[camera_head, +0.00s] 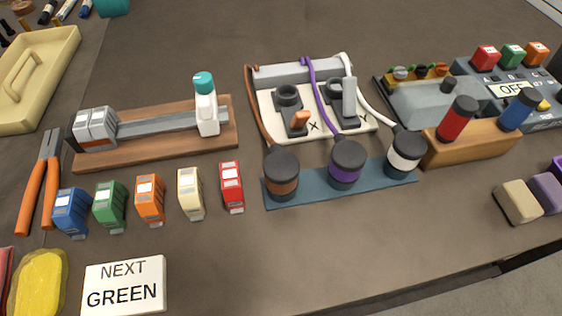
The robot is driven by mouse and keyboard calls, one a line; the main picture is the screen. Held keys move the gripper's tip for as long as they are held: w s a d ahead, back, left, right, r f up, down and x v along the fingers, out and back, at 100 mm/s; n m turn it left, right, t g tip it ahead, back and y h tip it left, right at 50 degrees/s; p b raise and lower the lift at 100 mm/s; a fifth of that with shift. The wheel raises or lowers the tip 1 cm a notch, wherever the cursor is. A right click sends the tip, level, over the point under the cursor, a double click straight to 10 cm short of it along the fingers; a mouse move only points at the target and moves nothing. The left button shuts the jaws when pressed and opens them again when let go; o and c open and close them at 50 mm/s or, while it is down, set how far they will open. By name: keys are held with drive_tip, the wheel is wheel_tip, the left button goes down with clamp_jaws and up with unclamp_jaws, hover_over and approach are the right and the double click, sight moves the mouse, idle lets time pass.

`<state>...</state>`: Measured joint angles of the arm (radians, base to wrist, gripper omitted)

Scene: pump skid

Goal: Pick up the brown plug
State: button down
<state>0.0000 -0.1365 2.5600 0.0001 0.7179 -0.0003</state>
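The brown plug (283,186) is a dark round cylinder with a brown band. It stands upright at the left end of a dark blue strip (315,194). A brown cord runs from it up to the grey bar of a white panel (330,131). A purple-banded plug (347,172) stands to its right, and a white-banded plug (404,158) stands beyond that, each with its own cord. My gripper is not in this view.
Several coloured blocks stand in a row on the left, the red one (231,187) closest to the brown plug. A wooden board (160,153) lies behind them. A wooden holder (468,146) with red and blue cylinders stands right. The table in front of the strip is clear.

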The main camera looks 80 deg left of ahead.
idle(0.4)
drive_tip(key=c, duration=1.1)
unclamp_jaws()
